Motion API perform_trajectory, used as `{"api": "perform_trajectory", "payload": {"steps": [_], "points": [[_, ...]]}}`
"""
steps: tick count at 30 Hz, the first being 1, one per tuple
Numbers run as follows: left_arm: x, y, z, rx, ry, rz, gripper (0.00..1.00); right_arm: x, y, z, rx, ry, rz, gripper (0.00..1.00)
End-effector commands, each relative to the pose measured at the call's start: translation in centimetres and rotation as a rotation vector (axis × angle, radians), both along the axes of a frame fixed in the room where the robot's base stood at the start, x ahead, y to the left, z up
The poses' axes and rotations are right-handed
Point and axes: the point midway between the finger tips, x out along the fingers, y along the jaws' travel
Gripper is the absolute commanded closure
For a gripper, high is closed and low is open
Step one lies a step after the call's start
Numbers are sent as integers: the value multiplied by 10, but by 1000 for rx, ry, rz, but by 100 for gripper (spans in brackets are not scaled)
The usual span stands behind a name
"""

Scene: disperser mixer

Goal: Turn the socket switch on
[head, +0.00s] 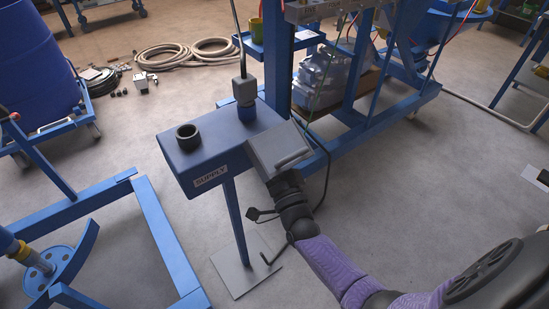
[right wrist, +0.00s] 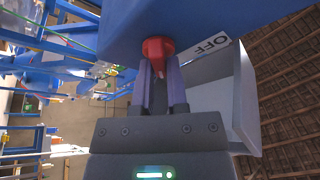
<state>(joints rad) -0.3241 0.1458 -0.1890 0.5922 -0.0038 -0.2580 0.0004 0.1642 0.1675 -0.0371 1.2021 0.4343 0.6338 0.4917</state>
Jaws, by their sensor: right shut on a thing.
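The blue supply box (head: 222,146) stands on a post and carries a "SUPPLY" label. A plug (head: 244,92) sits upright in a blue socket on its top, with a black open ring (head: 188,136) beside it. In the right wrist view, the red switch (right wrist: 158,50) sits on the blue box face, beside an "OFF" label (right wrist: 212,46). My right gripper (right wrist: 159,72) is shut on the red switch, one finger on each side. In the head view, the switch and fingertips are hidden behind a grey housing (head: 279,147). My left gripper is out of view.
A blue frame (head: 158,225) stands at the lower left, and a larger blue frame (head: 384,112) behind the box at right. Coiled hoses (head: 185,55) lie on the floor. A black cable hangs near my right wrist.

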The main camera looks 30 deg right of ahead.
Motion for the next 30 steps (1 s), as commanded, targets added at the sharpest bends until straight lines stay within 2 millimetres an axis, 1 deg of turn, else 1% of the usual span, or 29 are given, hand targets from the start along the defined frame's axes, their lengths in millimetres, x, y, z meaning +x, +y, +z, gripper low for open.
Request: {"api": "perform_trajectory", "payload": {"steps": [12,13,14,15,17,18,26,29,30], "points": [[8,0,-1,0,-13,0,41,0,0,-2,9,5,1,100],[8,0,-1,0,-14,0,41,0,0,-2,9,5,1,78],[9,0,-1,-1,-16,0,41,0,0,-2,9,5,1,72],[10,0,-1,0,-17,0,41,0,0,-2,9,5,1,63],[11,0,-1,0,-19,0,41,0,0,-1,8,4,1,51],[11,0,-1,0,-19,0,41,0,0,-1,8,4,1,47],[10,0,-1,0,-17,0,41,-1,0,-1,7,2,0,47],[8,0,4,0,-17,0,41,-15,3,-4,8,5,1,47],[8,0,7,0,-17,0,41,-24,5,-6,8,5,1,47]]}}
